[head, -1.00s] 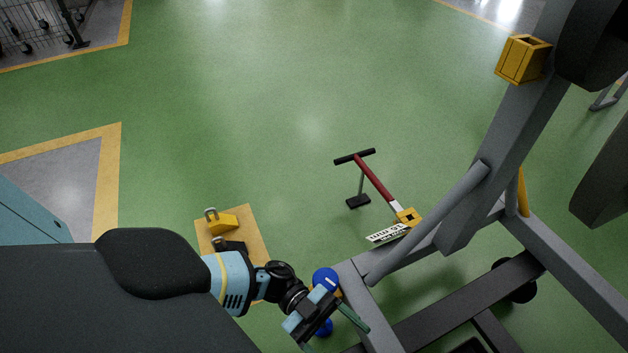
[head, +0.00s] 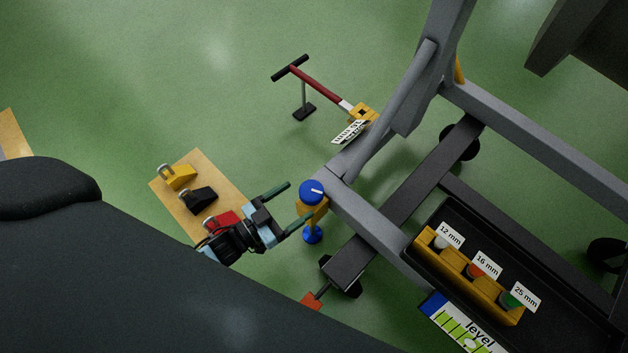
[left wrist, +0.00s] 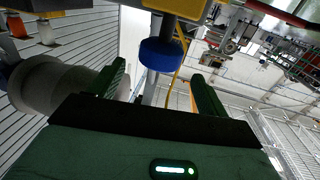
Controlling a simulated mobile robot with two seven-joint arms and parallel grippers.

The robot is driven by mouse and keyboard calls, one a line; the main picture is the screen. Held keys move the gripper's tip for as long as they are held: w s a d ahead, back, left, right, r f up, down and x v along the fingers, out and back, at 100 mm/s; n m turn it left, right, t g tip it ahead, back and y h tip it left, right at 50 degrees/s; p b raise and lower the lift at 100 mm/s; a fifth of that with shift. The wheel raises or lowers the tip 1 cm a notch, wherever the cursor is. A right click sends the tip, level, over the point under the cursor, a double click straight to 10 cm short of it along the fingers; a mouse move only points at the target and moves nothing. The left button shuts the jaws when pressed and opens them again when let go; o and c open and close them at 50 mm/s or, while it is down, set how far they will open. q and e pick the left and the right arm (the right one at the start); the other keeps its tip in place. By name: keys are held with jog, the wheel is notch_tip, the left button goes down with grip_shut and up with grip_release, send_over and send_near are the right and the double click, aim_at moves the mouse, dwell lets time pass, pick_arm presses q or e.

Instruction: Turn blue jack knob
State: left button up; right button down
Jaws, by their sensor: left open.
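The blue jack knob (head: 311,190), a round cap with a white line on top, sits above a yellow bracket (head: 313,213) at the corner of the grey stand. A blue foot (head: 312,235) shows below. My left gripper (head: 299,203) is open, with its green fingers pointing toward the knob from the left. In the left wrist view, which looks upside down, the knob (left wrist: 162,54) appears between and beyond the two green fingers (left wrist: 160,90). I cannot tell whether a finger touches it. My right gripper is not in view.
The grey stand (head: 380,227) fills the right, with a dark tray holding a labelled yellow block (head: 468,272). A red-handled tow bar (head: 320,85) stands behind. A wooden board (head: 215,182) with yellow, black and red pieces lies by my left wrist. Green floor is clear at upper left.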

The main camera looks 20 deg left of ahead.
aim_at(317, 186)
pick_arm(q)
jog(key=shift+w+d+r, duration=0.1)
jog(key=shift+w+d, duration=0.2)
jog(key=shift+w, duration=0.25)
jog(key=b+x, duration=0.1)
jog(key=x, duration=0.4)
jog(key=shift+w+d+b, duration=0.2)
jog(key=shift+w+b, duration=0.1)
jog(key=shift+b, duration=0.05)
jog(key=shift+w+d, duration=0.25)
jog(key=shift+w, duration=0.15)
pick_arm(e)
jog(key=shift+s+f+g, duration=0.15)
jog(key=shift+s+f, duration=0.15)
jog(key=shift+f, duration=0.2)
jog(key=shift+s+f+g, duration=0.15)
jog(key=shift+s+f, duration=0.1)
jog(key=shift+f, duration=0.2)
pick_arm(q)
jog(key=c, duration=1)
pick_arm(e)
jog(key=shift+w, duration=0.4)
pick_arm(q)
jog(key=shift+m+h, duration=0.3)
jog(key=shift+h, duration=0.1)
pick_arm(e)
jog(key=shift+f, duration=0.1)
